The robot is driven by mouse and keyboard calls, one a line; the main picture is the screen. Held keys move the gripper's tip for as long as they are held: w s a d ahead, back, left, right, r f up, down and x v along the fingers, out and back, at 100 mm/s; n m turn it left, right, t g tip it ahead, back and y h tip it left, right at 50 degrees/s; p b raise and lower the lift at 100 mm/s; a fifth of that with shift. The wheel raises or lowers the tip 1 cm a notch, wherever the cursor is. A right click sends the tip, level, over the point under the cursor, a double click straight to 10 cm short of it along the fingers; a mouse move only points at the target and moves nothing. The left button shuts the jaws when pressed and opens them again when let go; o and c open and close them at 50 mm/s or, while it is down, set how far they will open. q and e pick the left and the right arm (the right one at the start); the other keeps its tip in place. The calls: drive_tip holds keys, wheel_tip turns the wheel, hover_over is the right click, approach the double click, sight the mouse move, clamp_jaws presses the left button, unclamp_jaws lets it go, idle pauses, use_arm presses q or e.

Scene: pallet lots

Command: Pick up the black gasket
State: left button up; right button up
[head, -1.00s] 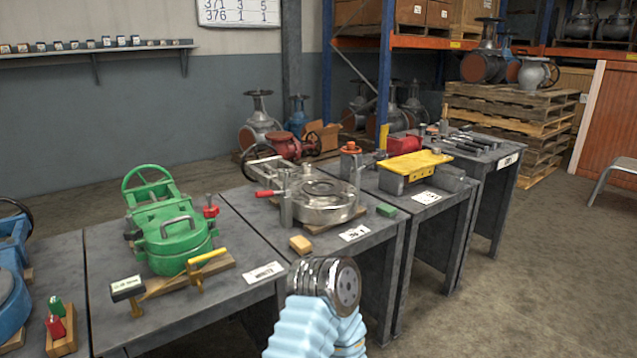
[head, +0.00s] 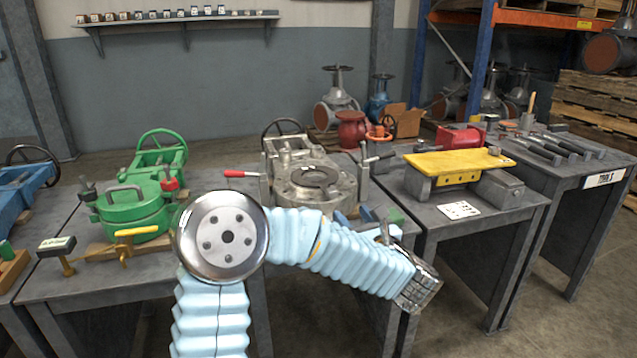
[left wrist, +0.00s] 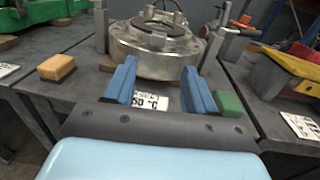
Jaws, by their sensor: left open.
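A dark flat ring, apparently the black gasket (head: 316,177), lies on the round top flange of the grey metal valve (head: 312,192). The ring also shows at the top of the left wrist view (left wrist: 158,25). My left gripper (head: 357,216) is in front of the valve, low at the bench's front edge, partly hidden by my sleeved arm. In the left wrist view its two blue fingers (left wrist: 158,78) are apart, with nothing between them but a white label behind. The ring is beyond and above the fingertips. My right gripper is not in view.
A yellow block (left wrist: 57,67) lies left of the fingers, and a green block (left wrist: 229,103) close to the right finger. A green valve (head: 134,205) stands left. A yellow plate (head: 455,162) and several tools (head: 545,148) are on benches to the right.

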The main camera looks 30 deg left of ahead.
sight(334, 197)
use_arm(q)
drive_tip(key=p+x, duration=0.1)
drive_tip(key=x, duration=0.5)
drive_tip(key=p+x, duration=0.1)
drive_tip(key=x, duration=0.3)
drive_tip(key=shift+w+a, duration=0.1)
drive_tip(key=shift+a, duration=0.35)
drive_tip(key=shift+w+a, duration=0.15)
drive_tip(key=shift+a, duration=0.05)
clamp_jaws()
drive_tip(key=shift+r, duration=0.15)
